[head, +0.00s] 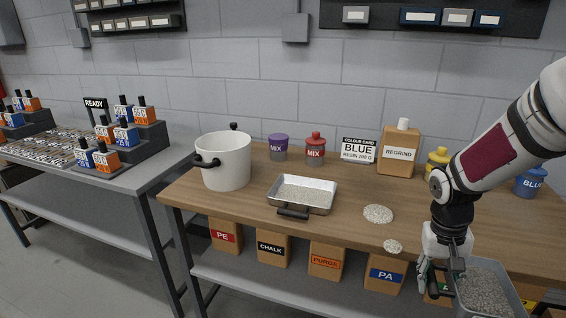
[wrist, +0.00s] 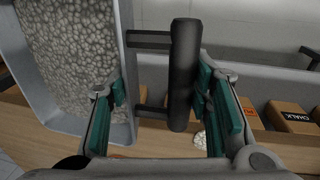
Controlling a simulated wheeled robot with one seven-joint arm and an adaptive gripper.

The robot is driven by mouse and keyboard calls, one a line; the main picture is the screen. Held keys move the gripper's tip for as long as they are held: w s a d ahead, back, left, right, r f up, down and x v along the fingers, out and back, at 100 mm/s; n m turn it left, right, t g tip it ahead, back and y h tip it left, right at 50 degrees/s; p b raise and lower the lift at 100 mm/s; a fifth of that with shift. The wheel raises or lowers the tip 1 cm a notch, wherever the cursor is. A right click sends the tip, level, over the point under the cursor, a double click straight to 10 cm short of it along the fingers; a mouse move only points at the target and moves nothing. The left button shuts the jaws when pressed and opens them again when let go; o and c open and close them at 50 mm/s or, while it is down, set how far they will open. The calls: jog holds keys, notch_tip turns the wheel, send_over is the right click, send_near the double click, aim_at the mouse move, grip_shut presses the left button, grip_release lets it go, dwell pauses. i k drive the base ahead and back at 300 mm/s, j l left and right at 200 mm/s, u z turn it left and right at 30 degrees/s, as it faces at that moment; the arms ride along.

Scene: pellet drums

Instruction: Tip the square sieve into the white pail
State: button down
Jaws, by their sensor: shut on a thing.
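The square sieve (head: 513,289), a grey square vessel full of pale pellets, is at the lower right of the head view, in front of the bench. It also shows at the left of the wrist view (wrist: 126,65). My gripper (head: 440,277) is shut on its black bar handle (wrist: 184,75), which lies between the teal finger pads. The sieve looks about level and holds its pellets; its underside is hidden. The white pail (head: 226,163), with a black side handle, stands upright at the left end of the wooden bench, well away from my gripper.
A metal tray (head: 330,208) of pellets with a black handle sits right of the pail. Two pellet heaps (head: 378,213) lie on the wooden bench (head: 345,225). MIX jars (head: 315,150), a colour card (head: 358,150) and a REGRIND jug (head: 399,153) stand behind. Labelled boxes line the shelf below.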

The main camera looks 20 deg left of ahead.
aim_at(224, 158)
jog(key=j, duration=1.15)
jog(key=i+j, duration=0.1)
jog(key=j, duration=1)
